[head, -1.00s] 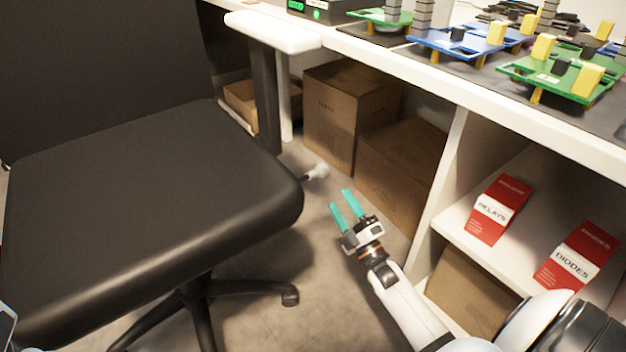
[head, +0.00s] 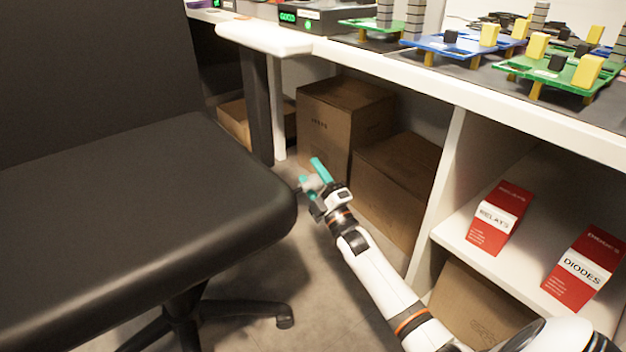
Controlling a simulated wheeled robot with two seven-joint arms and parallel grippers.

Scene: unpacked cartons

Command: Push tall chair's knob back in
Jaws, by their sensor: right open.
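The tall black chair (head: 130,195) fills the left of the head view. Its pale grey knob (head: 309,184) sticks out on a lever from under the right side of the seat. My right gripper (head: 314,175) is at the knob, with its teal fingers open. One finger shows behind the knob, and the other is partly covered or overlapped by it. I cannot tell whether the fingers touch the knob. My left gripper is not in view.
A white workbench (head: 470,105) with circuit boards runs along the right. Under it stand brown cartons (head: 345,115) and a shelf with red boxes (head: 500,218). The chair's wheeled base (head: 240,312) is on the floor. Floor is clear between the chair and the shelf.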

